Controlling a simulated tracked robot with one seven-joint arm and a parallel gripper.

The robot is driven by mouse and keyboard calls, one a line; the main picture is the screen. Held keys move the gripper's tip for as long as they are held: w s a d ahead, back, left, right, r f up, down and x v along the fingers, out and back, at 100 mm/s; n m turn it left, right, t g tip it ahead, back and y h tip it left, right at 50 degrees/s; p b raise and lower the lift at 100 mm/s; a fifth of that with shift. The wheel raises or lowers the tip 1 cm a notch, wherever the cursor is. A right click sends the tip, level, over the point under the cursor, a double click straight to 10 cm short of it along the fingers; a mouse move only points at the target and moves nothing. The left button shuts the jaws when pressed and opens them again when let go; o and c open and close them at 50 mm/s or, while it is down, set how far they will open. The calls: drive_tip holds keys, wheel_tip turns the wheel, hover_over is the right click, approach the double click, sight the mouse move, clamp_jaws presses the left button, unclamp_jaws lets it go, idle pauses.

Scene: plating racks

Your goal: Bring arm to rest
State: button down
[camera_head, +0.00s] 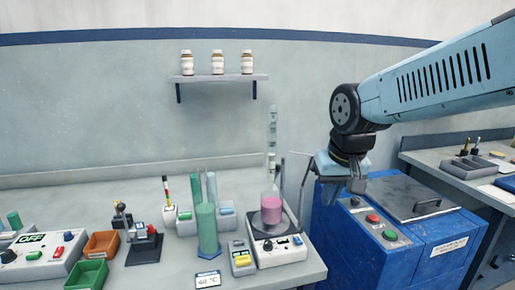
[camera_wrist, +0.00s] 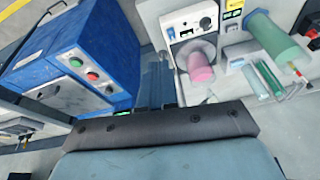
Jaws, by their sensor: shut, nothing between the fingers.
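My arm reaches in from the upper right in the head view, with my gripper (camera_head: 355,186) pointing down in the air in front of the blue cabinet (camera_head: 440,226). My gripper is shut and empty. In the wrist view its dark fingers (camera_wrist: 158,82) lie together between the blue cabinet (camera_wrist: 75,60) and the bench equipment. The flask with pink liquid (camera_head: 271,209) stands on a white hotplate (camera_head: 277,252) to the left of my gripper. It also shows in the wrist view as a pink shape (camera_wrist: 200,67).
A green cylinder (camera_head: 207,228) and a grey box with yellow parts (camera_head: 242,258) stand left of the hotplate. Orange (camera_head: 101,245) and green (camera_head: 87,274) bins sit further left. A wall shelf (camera_head: 218,77) holds 3 bottles. The air before the wall's middle is clear.

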drive_tip(key=s+d+r+m+t, duration=0.1)
drive_tip(key=s+d+r+t, duration=0.1)
drive_tip(key=s+d, duration=0.5)
drive_tip(key=shift+s+d+r+h, duration=0.15)
drive_tip(key=shift+d+r+h, duration=0.25)
drive_tip(key=shift+d+r, duration=0.15)
